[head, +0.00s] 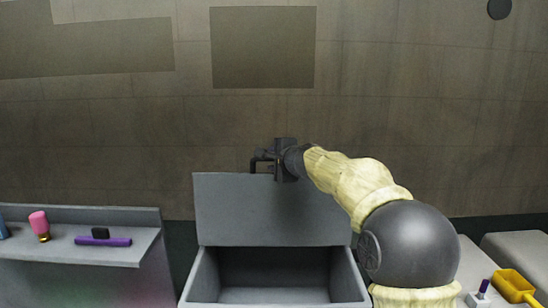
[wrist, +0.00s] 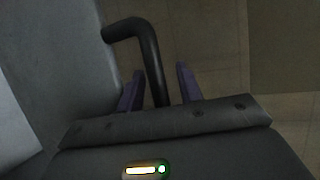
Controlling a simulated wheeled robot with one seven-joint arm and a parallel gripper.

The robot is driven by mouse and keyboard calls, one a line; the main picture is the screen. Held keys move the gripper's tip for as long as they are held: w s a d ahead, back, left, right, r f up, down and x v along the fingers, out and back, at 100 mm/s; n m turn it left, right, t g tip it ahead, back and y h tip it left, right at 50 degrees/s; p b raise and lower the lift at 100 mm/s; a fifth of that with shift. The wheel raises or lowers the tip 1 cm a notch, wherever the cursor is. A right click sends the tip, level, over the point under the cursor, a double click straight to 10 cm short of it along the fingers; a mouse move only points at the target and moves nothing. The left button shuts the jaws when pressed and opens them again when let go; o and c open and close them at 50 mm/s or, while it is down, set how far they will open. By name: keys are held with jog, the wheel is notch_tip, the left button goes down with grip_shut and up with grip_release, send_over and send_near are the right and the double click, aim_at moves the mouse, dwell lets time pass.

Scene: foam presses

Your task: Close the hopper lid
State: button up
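The grey hopper (head: 205,277) stands at the bottom centre of the head view, its dark inside showing. Its flat grey lid (head: 235,215) stands raised at the back. A black bent bar handle (head: 253,165) shows at the lid's top edge. My gripper (head: 266,155) is at that edge, by the handle. In the wrist view the handle (wrist: 152,60) runs down between my two purple fingers (wrist: 159,88), with a gap on each side. The grey lid surface (wrist: 70,50) is to the left. The handle's lower end is hidden behind my gripper body.
A grey bench (head: 75,250) at the left holds a pink-topped item (head: 39,224) and a purple item (head: 103,241). A yellow scoop (head: 514,285) lies on a light surface at lower right.

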grip_shut()
jog(key=shift+s+d+f+b, duration=0.15)
jog(key=shift+d+b, duration=0.15)
jog(key=shift+b, duration=0.8)
